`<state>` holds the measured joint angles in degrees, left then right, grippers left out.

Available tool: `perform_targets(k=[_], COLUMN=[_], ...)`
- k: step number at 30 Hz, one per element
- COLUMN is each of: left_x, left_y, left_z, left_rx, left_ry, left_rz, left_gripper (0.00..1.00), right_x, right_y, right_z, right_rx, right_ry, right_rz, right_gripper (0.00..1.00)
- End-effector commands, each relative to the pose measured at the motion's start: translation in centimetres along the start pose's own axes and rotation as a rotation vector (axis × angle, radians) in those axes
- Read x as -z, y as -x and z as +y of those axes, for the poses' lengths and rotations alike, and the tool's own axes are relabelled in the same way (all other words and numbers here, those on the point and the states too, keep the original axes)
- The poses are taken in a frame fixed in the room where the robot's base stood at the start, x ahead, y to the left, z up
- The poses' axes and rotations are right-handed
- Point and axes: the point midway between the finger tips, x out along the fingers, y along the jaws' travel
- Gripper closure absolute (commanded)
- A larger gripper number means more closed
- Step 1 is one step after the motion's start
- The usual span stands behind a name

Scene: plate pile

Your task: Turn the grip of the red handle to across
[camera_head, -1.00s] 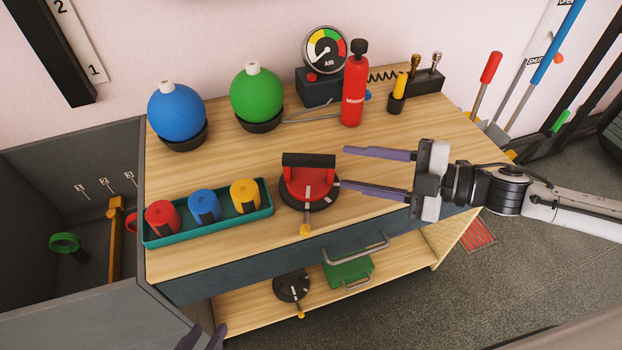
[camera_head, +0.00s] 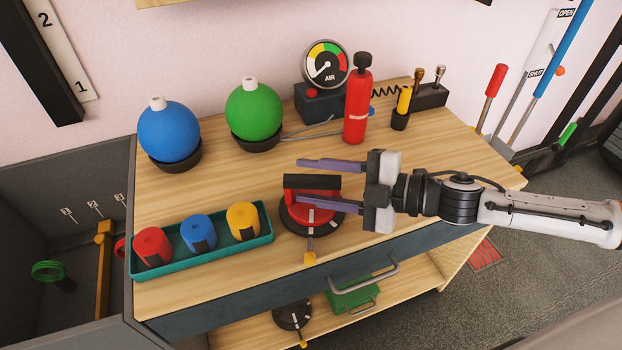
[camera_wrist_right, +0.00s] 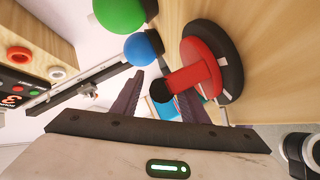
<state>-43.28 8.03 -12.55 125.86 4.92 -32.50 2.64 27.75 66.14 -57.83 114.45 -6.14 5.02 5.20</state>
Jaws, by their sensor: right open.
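The red handle (camera_head: 319,216) stands on a round black base with white marks, near the front edge of the wooden worktop. Its black bar grip (camera_head: 312,181) runs left to right in the head view. A yellow-tipped pointer (camera_head: 310,257) sticks out at the front of the base. My right gripper (camera_head: 299,181) is open, with one purple finger behind the grip and one in front of it. In the right wrist view, the round black end of the grip (camera_wrist_right: 161,92) shows between the open fingers. Contact cannot be told. My left gripper is out of view.
A teal tray (camera_head: 204,263) with red, blue and yellow rolls lies left of the handle. Blue (camera_head: 168,132) and green (camera_head: 254,112) balls, an air gauge (camera_head: 326,64) and a red extinguisher (camera_head: 357,105) stand behind. A drawer handle (camera_head: 365,277) juts out below.

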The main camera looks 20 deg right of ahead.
Motion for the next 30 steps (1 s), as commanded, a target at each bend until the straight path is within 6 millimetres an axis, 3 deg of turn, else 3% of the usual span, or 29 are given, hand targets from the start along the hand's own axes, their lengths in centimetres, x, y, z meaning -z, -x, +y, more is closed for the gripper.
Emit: perform_targets(k=[3, 10, 20, 30], left_x=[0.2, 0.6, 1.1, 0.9], left_y=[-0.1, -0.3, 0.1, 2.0], left_z=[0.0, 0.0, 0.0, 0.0], left_rx=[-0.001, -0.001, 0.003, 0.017], left_ry=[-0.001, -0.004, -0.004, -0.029], left_rz=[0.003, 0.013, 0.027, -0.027], left_gripper=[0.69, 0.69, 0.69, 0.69], right_x=[0.0, 0.0, 0.0, -0.1], right_y=[0.0, 0.0, 0.1, 0.0], right_z=[0.0, 0.0, 0.2, 0.7], right_rx=[0.0, 0.0, 0.012, 0.109], right_ry=[0.0, 0.0, 0.005, 0.046], right_rz=[0.001, 0.0, 0.015, 0.169], right_gripper=[0.61, 0.99, 0.99, 0.99])
